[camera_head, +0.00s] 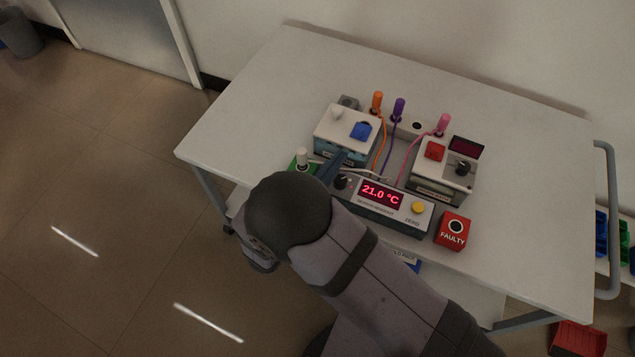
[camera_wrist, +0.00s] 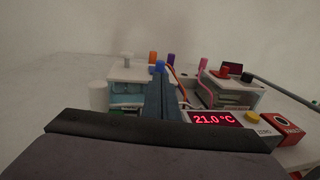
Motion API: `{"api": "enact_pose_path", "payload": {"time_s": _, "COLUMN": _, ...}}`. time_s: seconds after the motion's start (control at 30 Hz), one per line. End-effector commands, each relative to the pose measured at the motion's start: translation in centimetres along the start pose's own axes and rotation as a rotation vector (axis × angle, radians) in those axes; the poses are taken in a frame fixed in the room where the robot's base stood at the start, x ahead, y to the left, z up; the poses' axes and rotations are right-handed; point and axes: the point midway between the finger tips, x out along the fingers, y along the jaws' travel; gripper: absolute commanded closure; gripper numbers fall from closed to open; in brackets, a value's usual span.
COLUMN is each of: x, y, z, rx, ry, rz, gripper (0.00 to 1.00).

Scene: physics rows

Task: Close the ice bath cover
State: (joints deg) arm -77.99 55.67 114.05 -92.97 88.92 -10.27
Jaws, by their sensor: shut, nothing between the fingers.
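A box with a white top (camera_head: 336,124) and a pale blue side (camera_head: 345,151) stands at the left of the apparatus. It looks like the ice bath; a blue block (camera_head: 361,130) and a white knob (camera_head: 336,112) are on its top. In the wrist view, its white top (camera_wrist: 128,73) lies above the blue side, and the blue block (camera_wrist: 159,66) shows just beyond my fingertips. Whether the top is fully seated cannot be told. My gripper (camera_head: 336,158) is shut and empty, with its fingers in front of the box. Contact is unclear, and my wrist hides part of the front.
A temperature display (camera_head: 381,196) reads 21.0 °C in front. A second box with a red block (camera_head: 434,151) stands to the right, near a red FAULTY box (camera_head: 453,231). Orange, purple and pink probes (camera_head: 443,123) with cables stand behind. The table's (camera_head: 265,90) left side is clear.

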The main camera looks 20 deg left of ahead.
Motion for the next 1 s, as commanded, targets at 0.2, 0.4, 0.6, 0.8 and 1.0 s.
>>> {"api": "enact_pose_path", "payload": {"time_s": 0.2, "x": -4.2, "y": 0.1, "z": 0.0, "rx": 0.000, "ry": 0.000, "rz": 0.004, "gripper": 1.00}}
{"api": "enact_pose_path", "payload": {"time_s": 0.4, "x": -6.7, "y": 0.1, "z": 0.0, "rx": 0.001, "ry": 0.000, "rz": 0.002, "gripper": 1.00}}
{"api": "enact_pose_path", "payload": {"time_s": 0.6, "x": -7.7, "y": 0.0, "z": 0.0, "rx": 0.000, "ry": 0.000, "rz": 0.000, "gripper": 1.00}}
{"api": "enact_pose_path", "payload": {"time_s": 0.8, "x": -7.8, "y": 0.0, "z": 0.3, "rx": -0.001, "ry": 0.000, "rz": -0.001, "gripper": 1.00}}
{"api": "enact_pose_path", "payload": {"time_s": 1.0, "x": -7.8, "y": 0.1, "z": 0.8, "rx": -0.003, "ry": 0.000, "rz": -0.001, "gripper": 1.00}}
